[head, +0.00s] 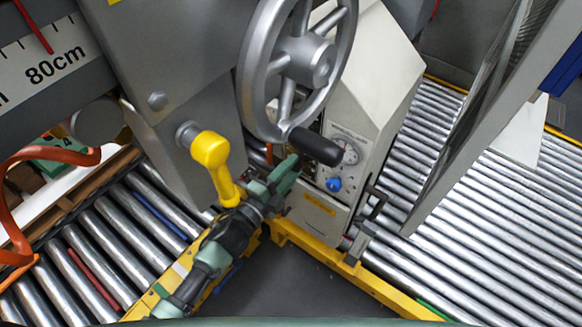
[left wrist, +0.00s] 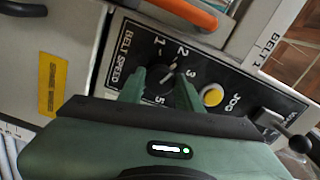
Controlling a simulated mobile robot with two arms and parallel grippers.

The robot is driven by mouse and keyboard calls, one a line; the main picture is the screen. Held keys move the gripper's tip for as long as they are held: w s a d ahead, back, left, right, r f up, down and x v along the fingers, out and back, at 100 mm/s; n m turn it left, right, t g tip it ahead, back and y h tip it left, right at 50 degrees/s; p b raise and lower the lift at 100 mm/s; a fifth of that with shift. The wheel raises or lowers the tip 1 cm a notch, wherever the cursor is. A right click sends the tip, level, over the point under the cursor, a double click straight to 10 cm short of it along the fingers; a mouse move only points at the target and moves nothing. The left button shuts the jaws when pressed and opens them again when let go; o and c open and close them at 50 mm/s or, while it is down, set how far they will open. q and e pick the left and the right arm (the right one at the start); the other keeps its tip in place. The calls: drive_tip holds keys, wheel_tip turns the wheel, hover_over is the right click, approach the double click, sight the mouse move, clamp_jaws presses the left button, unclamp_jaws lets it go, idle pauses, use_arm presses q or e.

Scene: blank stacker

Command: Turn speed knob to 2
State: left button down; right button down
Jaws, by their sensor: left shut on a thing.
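The speed knob (left wrist: 158,84) is a dark round dial on the black BELT SPEED panel (left wrist: 122,50) in the left wrist view. White numbers 1, 2, 3 and 5 show around it. A pale pointer mark on the knob seems to point up and right, between 2 and 3. My left gripper (left wrist: 162,86) is shut on the knob, one green finger on each side. The lower part of the dial is hidden by the gripper. In the head view my left gripper (head: 276,178) reaches to the machine's side, and the knob is hidden there.
A yellow JOG button (left wrist: 212,96) sits close right of the fingers, with a black ball lever (left wrist: 299,143) beyond. A handwheel (head: 262,95) with a black handle (head: 315,146) hangs close by the gripper. A yellow lever (head: 212,155) stands left. Roller conveyors (head: 480,240) flank the machine.

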use_arm(q)
drive_tip(key=shift+f, duration=0.1)
idle(0.4)
drive_tip(key=c, duration=1)
unclamp_jaws()
drive_tip(key=shift+o, duration=0.2)
drive_tip(key=v, duration=0.8)
drive_tip(key=shift+b, duration=0.45)
